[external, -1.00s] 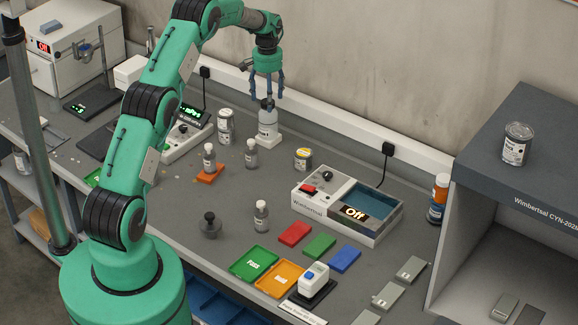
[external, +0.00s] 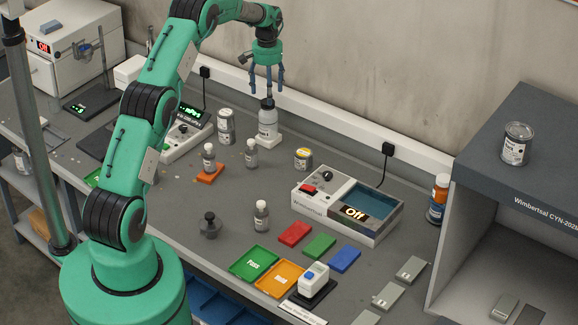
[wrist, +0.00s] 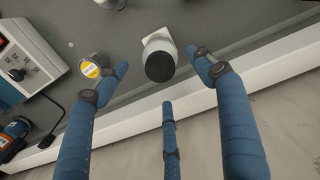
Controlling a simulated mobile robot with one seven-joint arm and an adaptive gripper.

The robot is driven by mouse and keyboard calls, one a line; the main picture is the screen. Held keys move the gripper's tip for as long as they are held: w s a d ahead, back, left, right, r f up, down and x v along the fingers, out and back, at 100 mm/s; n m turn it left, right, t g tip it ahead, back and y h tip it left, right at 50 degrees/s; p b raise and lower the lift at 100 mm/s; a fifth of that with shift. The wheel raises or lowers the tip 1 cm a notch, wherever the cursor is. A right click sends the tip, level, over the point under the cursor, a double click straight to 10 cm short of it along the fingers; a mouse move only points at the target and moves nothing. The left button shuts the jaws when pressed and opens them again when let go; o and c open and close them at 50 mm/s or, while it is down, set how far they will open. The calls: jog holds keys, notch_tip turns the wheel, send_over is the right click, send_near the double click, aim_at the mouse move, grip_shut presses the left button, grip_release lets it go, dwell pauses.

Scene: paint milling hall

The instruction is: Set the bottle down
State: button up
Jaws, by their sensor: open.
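My gripper (external: 267,88) is above the bottle, fingers pointing down, open and empty. In the wrist view the blue fingers of my gripper (wrist: 165,85) are spread around the bottle's outline and do not touch it.
A tin with a yellow label (external: 303,158), a metal tin (external: 226,126) and small bottles (external: 251,153) stand nearby. A white wall trunking (external: 330,122) runs close behind the bottle.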

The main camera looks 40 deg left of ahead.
jog(key=shift+s+d+r, duration=0.1)
jog(key=shift+d+r, duration=0.05)
jog(key=shift+r, duration=0.3)
jog(key=s+d+r+t, duration=0.1)
jog(key=s+d+r, duration=0.4)
jog(key=s+r, duration=0.4)
jog(key=s+d+r+m+t, duration=0.1)
jog(key=s+d+r, duration=0.45)
jog(key=r, duration=0.65)
jog(key=s+d+r+t, duration=0.1)
jog(key=s+d+r, duration=0.3)
jog(key=s+r, duration=0.5)
jog(key=s+d+r+m+t, duration=0.1)
jog(key=s+d+r, duration=0.2)
jog(key=s, duration=0.5)
jog(key=s+d+r, duration=0.2)
jog(key=s+r, duration=0.1)
jog(key=s, duration=0.4)
jog(key=s+d+f, duration=0.2)
jog(key=s, duration=0.7)
jog(key=s+d+f+m+t, duration=0.1)
jog(key=s+d+f, duration=0.1)
jog(key=s, duration=0.8)
jog(key=shift+s+f+t, duration=0.15)
jog(key=shift+s+t, duration=0.1)
jog(key=shift+t, duration=0.05)
jog(key=shift+d+f, duration=0.1)
jog(key=shift+f, duration=0.05)
